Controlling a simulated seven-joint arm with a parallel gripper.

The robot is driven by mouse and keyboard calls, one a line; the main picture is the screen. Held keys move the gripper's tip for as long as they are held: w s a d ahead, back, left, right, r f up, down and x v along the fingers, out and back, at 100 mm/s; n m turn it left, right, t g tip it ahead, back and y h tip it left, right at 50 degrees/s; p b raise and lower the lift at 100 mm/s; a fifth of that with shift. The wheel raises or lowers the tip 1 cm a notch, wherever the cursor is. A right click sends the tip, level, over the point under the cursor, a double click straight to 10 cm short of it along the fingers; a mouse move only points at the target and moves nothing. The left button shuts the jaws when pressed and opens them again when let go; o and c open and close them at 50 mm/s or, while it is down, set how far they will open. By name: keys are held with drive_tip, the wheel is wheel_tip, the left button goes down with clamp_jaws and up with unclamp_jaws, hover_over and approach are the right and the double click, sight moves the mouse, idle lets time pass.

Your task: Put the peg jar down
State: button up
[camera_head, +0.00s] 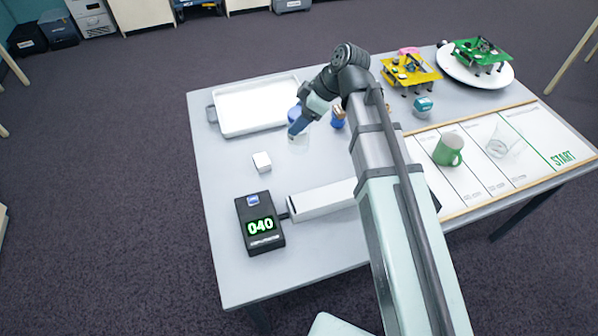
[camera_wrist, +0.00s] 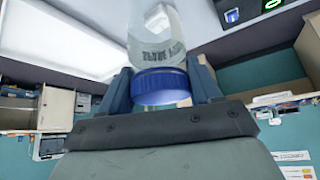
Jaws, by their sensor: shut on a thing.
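The peg jar (camera_wrist: 155,38) is a clear jar with dark lettering and a blue lid (camera_wrist: 161,88) in the wrist view. My gripper (camera_wrist: 160,84) is shut on it, with one finger on each side of the lid. In the head view, the clear jar body (camera_head: 299,141) shows below my gripper (camera_head: 297,126), just right of the white tray. I cannot tell whether the jar's base touches the table.
The white tray (camera_head: 222,130) lies at the back left of the table. A small white block (camera_head: 262,162) and a black display box reading 040 (camera_head: 248,240) are in front. A blue container (camera_head: 338,121) stands close to the right. Bare table (camera_head: 225,170) lies left of the block.

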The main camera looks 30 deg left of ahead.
sight(299, 146)
drive_tip(key=shift+s+d+f+n+g, duration=0.15)
drive_tip(key=shift+f+n, duration=0.2)
drive_tip(key=shift+f, duration=1.35)
drive_tip(key=shift+s+f+n+g, duration=0.15)
drive_tip(key=shift+f+n, duration=0.25)
drive_tip(key=shift+f, duration=1.25)
drive_tip(key=shift+s+d+f+n+g, duration=0.1)
drive_tip(key=shift+f+n+g, duration=0.2)
drive_tip(key=shift+f, duration=1.4)
drive_tip(key=o, duration=1.4)
drive_tip(key=shift+f, duration=0.15)
drive_tip(key=v, duration=1.2)
drive_tip(key=shift+a+r, duration=0.3)
